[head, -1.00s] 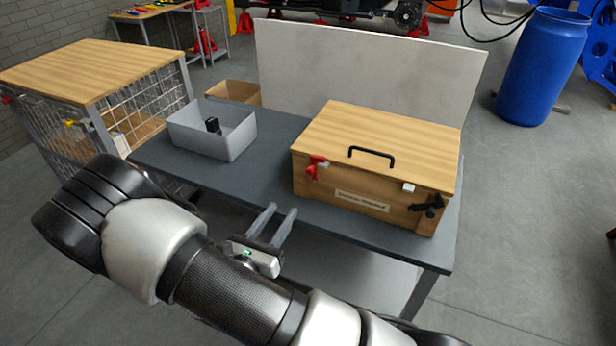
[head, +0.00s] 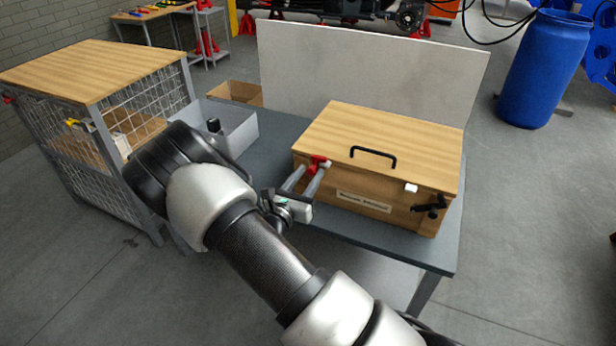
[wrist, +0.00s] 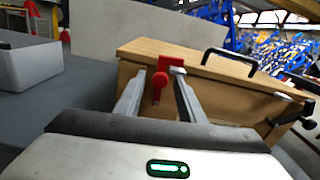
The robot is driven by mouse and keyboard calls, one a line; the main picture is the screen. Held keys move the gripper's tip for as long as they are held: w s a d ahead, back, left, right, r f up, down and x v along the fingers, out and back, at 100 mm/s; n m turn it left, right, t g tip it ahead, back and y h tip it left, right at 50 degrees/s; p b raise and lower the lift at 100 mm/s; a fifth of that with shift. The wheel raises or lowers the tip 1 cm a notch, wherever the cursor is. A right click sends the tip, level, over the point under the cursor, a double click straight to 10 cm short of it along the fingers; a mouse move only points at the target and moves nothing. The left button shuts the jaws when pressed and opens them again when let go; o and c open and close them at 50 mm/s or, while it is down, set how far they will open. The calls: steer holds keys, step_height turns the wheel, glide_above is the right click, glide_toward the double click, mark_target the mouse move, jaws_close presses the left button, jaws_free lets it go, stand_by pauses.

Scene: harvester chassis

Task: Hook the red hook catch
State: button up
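The red hook catch (head: 320,161) is on the front left of a wooden box (head: 368,190) with a black lid handle. In the wrist view the red catch (wrist: 161,80) shows between my two fingers, its upper part near the lid edge and its lower part hanging on the front face. My gripper (head: 307,174) is open, its fingers pointing at the catch from the front left. In the wrist view my gripper (wrist: 154,90) has a clear gap between its fingers. I cannot tell whether a finger touches the catch, or whether the catch is hooked.
A black latch (head: 431,206) sits on the box's front right, below a small white piece (head: 411,187). A grey bin (head: 232,127) stands left on the dark table (head: 270,150). A pale panel (head: 370,75) stands behind the table.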

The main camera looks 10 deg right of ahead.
jaws_close()
steer(key=shift+m, duration=0.4)
steer(key=shift+s+d, duration=0.25)
steer(key=shift+d, duration=0.05)
jaws_free()
steer(key=shift+a, duration=0.15)
